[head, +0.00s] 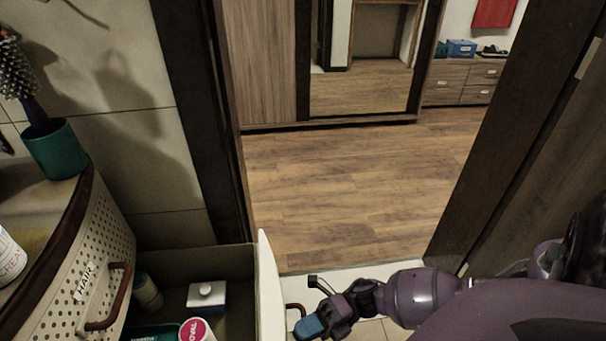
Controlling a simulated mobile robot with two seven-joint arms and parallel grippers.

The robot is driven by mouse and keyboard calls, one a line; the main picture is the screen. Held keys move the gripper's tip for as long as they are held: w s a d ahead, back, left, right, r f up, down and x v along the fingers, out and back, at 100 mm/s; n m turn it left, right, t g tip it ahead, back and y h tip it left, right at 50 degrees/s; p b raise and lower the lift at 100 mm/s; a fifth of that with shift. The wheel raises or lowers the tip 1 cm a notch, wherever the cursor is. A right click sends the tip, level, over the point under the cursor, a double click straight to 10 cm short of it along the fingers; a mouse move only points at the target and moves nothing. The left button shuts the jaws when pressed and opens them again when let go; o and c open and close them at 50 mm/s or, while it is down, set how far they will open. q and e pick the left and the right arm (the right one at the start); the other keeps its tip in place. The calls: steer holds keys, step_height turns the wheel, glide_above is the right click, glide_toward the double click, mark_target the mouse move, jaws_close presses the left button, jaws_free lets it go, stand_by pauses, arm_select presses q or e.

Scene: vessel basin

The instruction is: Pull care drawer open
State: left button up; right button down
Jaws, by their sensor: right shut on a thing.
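The care drawer (267,290) stands pulled out at the bottom left, its pale front seen from above and nearly edge-on. Its inside shows, with a white box (206,296), a bottle (148,291), a green pack (153,333) and a pink-and-white round item (195,330). A small dark handle (296,307) sticks out from the drawer front. My right gripper (312,318), with a blue pad showing, is at this handle and shut on it; the exact contact is partly hidden. My left gripper is not in view.
Above the drawer is a perforated front labelled HAIR (85,284) with a brown handle (110,300). A green cup (55,150) with a brush stands on the cabinet top. A doorway with clear wood floor (350,190) lies behind; a dark door frame (520,130) rises at right.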

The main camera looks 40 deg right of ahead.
steer(key=c, duration=1.2)
jaws_free()
steer(key=shift+d, duration=0.1)
steer(key=shift+v, duration=5.4)
steer(key=shift+s+f, duration=0.1)
steer(key=shift+s, duration=0.05)
